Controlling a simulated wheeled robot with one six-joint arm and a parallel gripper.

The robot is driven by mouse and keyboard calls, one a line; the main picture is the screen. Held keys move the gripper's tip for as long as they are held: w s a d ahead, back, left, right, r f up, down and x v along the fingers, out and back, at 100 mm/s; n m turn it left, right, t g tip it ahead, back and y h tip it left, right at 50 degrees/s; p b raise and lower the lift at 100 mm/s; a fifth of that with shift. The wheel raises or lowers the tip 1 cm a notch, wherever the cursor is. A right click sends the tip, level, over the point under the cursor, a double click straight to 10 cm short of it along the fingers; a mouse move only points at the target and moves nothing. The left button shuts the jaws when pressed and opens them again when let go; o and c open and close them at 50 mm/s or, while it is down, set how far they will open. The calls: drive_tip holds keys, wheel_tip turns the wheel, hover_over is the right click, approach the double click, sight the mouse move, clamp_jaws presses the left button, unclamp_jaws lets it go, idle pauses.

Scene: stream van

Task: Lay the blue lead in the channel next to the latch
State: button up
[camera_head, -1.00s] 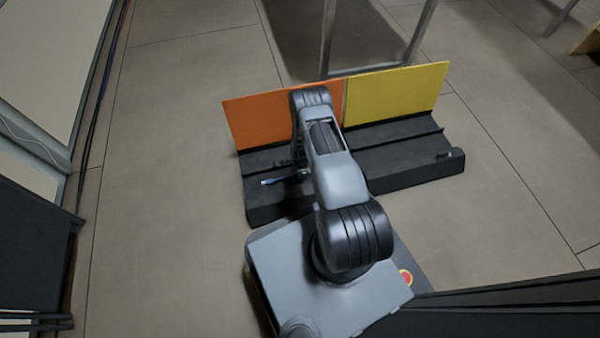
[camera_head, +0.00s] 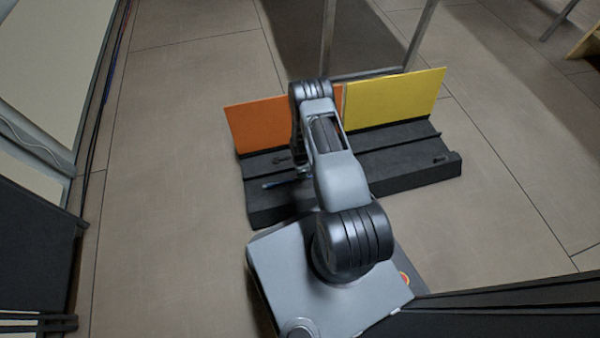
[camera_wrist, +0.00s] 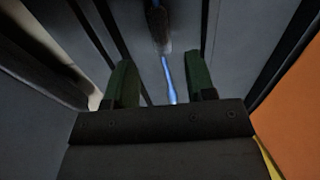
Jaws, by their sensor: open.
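The blue lead (camera_head: 283,183) is a short thin blue strip on the left half of a black ridged base (camera_head: 405,172). My arm hides its right end. In the wrist view the lead (camera_wrist: 169,80) runs between the two green-faced fingers of my gripper (camera_wrist: 161,72), apart from both. A small dark fitting (camera_head: 283,159), perhaps the latch, stands on the base behind the lead. Another small dark fitting (camera_head: 440,159) is at the right end.
An orange panel (camera_head: 255,122) and a yellow panel (camera_head: 395,99) stand upright along the back of the base. A metal frame (camera_head: 413,45) rises behind them. The floor left and right of the base is clear. Dark cables (camera_head: 97,135) run along the left wall.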

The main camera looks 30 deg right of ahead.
drive_tip(key=w+a+r+n+t+p, duration=0.15)
drive_tip(key=r+n, duration=0.25)
drive_tip(key=r, duration=1.2)
drive_tip(key=a+r+n+p, duration=0.1)
drive_tip(key=a+r+n, duration=0.3)
drive_tip(key=r, duration=1.3)
drive_tip(key=s+a+r+n, duration=0.2)
drive_tip(key=s+r+n, duration=0.4)
drive_tip(key=s+r, duration=0.2)
drive_tip(key=s+a+r+n+t, duration=0.1)
drive_tip(key=s+a+r+n, duration=0.1)
drive_tip(key=s+r+n, duration=0.4)
drive_tip(key=s+r, duration=0.3)
drive_tip(key=shift+s+r, duration=0.2)
drive_tip(key=shift+r, duration=0.1)
